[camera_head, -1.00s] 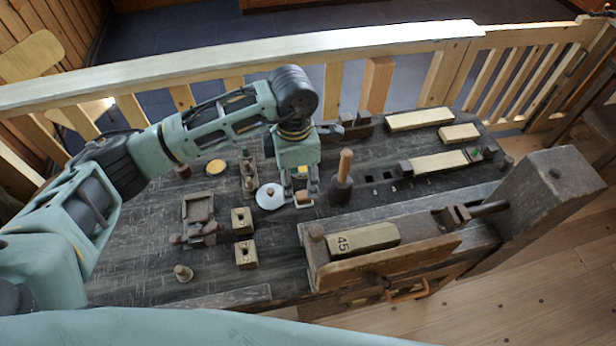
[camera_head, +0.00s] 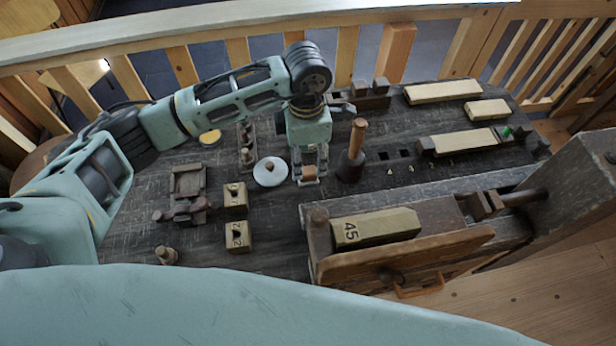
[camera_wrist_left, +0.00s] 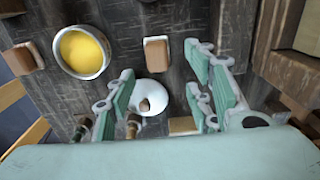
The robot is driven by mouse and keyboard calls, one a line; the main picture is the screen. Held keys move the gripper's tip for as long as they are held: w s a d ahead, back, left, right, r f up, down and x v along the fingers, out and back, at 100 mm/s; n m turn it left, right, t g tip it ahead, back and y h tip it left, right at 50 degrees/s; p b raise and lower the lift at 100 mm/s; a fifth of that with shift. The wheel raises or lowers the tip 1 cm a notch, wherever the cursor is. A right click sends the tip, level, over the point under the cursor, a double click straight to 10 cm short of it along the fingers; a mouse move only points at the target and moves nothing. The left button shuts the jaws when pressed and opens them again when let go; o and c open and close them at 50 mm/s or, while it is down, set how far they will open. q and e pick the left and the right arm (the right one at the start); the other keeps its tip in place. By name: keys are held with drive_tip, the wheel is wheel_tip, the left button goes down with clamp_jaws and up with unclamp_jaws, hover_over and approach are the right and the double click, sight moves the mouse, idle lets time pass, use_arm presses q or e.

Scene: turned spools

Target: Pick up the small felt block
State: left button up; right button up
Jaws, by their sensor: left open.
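The small felt block (camera_head: 309,172) looks brown-tan and sits on the dark bench between a white disc (camera_head: 270,171) and a mallet (camera_head: 352,160). My left gripper (camera_head: 309,178) points down over it, open, with its fingers on either side of the block. I cannot tell whether they touch it. In the left wrist view the open fingers (camera_wrist_left: 165,95) spread around the white disc (camera_wrist_left: 150,95). A tan block (camera_wrist_left: 183,125) shows partly hidden low between them; I cannot be sure it is the felt block. My right gripper is not in view.
Numbered wooden blocks (camera_head: 236,196) and a dark tray (camera_head: 188,181) lie to the left. A vise (camera_head: 400,255) holding a block marked 45 (camera_head: 375,227) is in front. Long pale blocks (camera_head: 442,91) lie at the back right. A railing runs behind the bench.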

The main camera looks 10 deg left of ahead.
sight(308, 171)
use_arm(q)
drive_tip(key=shift+s+f, duration=0.1)
drive_tip(key=shift+f, duration=0.35)
drive_tip(key=f+p, duration=0.2)
drive_tip(key=f, duration=0.1)
drive_tip(key=f+p, duration=0.1)
drive_tip(key=f, duration=0.1)
drive_tip(key=shift+w+f, duration=0.2)
drive_tip(key=shift+w, duration=0.15)
drive_tip(key=shift+f, duration=0.45)
drive_tip(key=c, duration=1.1)
